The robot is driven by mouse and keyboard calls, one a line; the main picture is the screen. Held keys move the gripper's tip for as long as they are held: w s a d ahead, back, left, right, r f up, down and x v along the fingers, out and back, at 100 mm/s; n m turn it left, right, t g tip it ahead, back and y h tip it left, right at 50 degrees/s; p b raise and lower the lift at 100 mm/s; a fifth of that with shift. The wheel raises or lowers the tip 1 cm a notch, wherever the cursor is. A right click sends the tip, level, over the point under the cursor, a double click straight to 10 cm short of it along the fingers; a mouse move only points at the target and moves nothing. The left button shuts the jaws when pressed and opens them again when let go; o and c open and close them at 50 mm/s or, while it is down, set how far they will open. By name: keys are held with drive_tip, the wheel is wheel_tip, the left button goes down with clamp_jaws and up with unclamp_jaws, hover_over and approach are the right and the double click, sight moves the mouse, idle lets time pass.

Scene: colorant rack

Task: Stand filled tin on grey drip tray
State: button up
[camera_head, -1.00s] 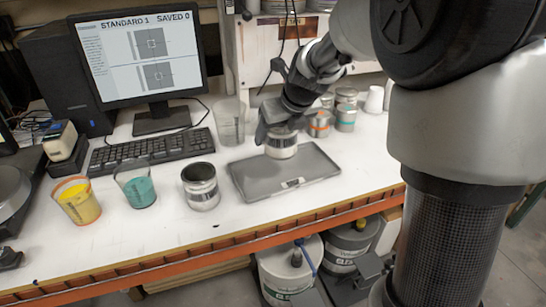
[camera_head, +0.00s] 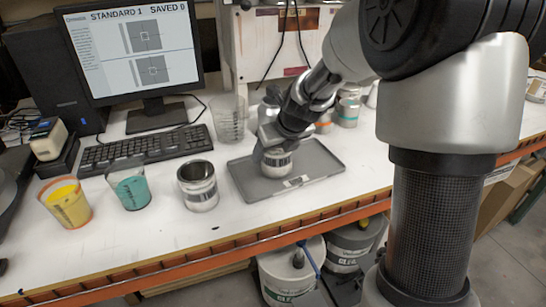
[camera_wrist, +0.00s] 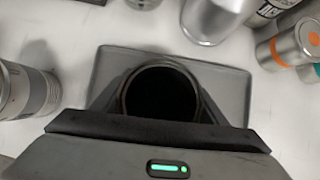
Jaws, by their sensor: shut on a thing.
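My gripper (camera_head: 270,146) is shut on a silver tin with a dark band and a pale lower part (camera_head: 277,163). The tin is upright over the left-middle part of the grey drip tray (camera_head: 318,164). Its base is at or very close to the tray surface; I cannot tell whether they touch. In the wrist view the tin (camera_wrist: 122,98) shows a round rim with a dark inside between the fingers; its contents cannot be made out. The tray's rim (camera_wrist: 225,72) shows behind and beside it.
Another open tin (camera_head: 201,190) stands left of the tray, near cups of teal (camera_head: 133,191) and yellow (camera_head: 70,206). A clear beaker (camera_head: 229,118) stands behind. Several tins (camera_head: 347,113) stand at the back right. The tray's right half is clear.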

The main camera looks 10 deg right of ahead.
drive_tip(key=shift+f, duration=0.45)
drive_tip(key=o, duration=1.2)
